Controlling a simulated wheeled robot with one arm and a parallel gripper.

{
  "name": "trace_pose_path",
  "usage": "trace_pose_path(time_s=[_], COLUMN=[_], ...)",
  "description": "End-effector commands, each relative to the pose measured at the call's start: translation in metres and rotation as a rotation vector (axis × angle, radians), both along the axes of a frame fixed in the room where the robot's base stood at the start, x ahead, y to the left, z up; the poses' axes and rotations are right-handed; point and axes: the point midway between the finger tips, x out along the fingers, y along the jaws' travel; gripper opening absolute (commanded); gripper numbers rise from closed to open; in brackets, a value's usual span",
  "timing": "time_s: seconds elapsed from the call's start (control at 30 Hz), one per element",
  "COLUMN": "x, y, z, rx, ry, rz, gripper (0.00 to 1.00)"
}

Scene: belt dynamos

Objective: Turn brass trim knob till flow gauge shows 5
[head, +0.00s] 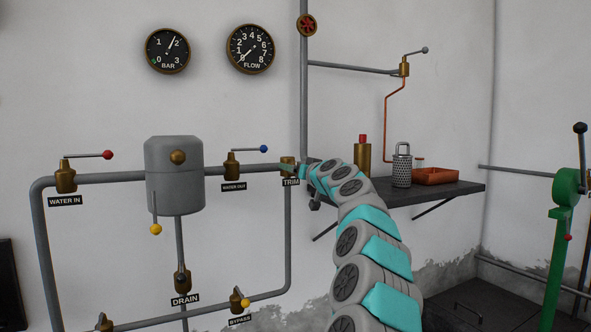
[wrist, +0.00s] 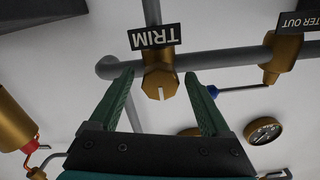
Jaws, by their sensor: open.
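The brass trim knob (wrist: 160,84) shows in the wrist view, upside down, with a pale slot in its face and the TRIM label (wrist: 153,37) beside it. In the head view its brass fitting (head: 287,164) is partly hidden by my arm. My gripper (wrist: 160,74) is open, its green fingers on either side of the knob with gaps showing; whether the knob is in depth between them, I cannot tell. The flow gauge (head: 251,49) is on the wall, its needle pointing down-left near the low end.
The bar gauge (head: 167,50) hangs left of the flow gauge. The water out valve (head: 231,165) with a blue-tipped lever is left of the knob.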

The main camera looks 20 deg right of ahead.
Motion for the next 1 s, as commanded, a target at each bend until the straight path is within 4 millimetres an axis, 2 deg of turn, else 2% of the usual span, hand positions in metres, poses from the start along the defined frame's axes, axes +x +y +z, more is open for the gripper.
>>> trace_pose_path(time_s=[0.3, 1.0], x=[0.0006, 0.0005], y=[0.0002, 0.0001], z=[0.0002, 0.0001], rx=[0.000, 0.000], ry=[0.000, 0.000], rz=[0.000, 0.000], gripper=[0.79, 0.00])
